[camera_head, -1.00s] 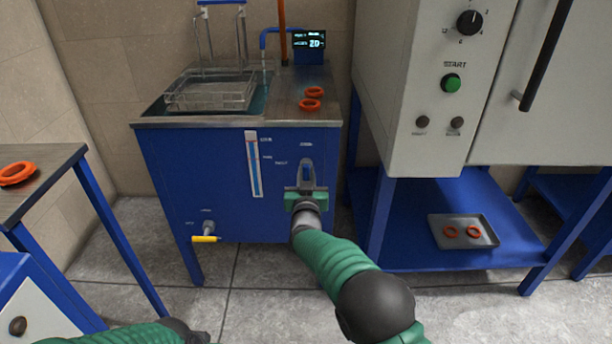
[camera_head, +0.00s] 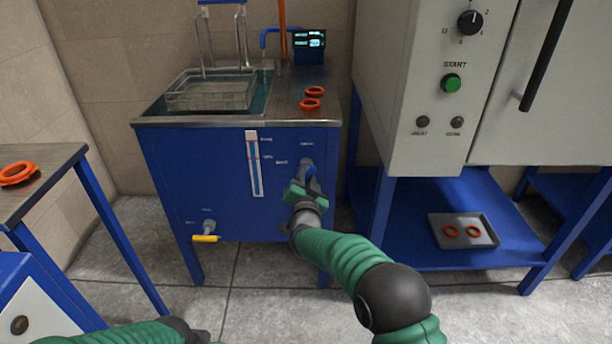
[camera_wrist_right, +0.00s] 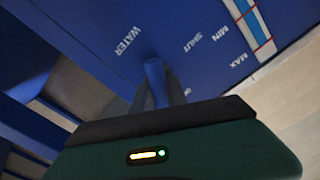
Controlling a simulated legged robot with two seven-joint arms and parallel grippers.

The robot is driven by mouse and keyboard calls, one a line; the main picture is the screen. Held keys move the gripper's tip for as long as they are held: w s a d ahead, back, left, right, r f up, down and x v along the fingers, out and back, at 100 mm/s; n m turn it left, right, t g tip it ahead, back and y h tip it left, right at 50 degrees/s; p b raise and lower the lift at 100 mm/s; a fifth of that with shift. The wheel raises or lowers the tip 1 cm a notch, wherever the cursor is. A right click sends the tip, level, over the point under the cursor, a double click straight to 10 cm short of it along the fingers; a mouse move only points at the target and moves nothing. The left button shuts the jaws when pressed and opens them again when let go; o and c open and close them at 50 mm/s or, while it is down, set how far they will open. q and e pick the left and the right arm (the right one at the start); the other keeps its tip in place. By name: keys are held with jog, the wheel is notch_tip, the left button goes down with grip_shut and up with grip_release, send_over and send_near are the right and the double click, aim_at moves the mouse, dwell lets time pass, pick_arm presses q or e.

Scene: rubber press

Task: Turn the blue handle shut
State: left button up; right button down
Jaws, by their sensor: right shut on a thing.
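The blue handle (camera_head: 311,170) is on a grey valve at the upper right of the blue tank front (camera_head: 225,200), under a small label. My right gripper (camera_head: 306,178) is shut on it, tilted. The gripper hides most of the handle in the head view. In the right wrist view the blue handle (camera_wrist_right: 155,75) shows between the dark fingers. The WATER label (camera_wrist_right: 124,42) is to its upper left and the SHUT label (camera_wrist_right: 192,43) to its upper right.
A level gauge (camera_head: 255,163) is left of the valve, and a yellow-handled valve (camera_head: 205,238) is low on the tank. A wire basket (camera_head: 210,90) stands in the bath. The grey press (camera_head: 430,100) is close on the right. A tray (camera_head: 480,238) sits on its lower shelf.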

jog(key=m+b, duration=0.1)
jog(key=m, duration=0.4)
jog(key=shift+f+m, duration=0.15)
jog(key=shift+m, duration=0.15)
jog(key=m+b, duration=0.2)
jog(key=m, duration=0.3)
jog(key=shift+m, duration=0.4)
jog(key=c, duration=1.3)
grip_release()
jog(key=shift+s, duration=0.1)
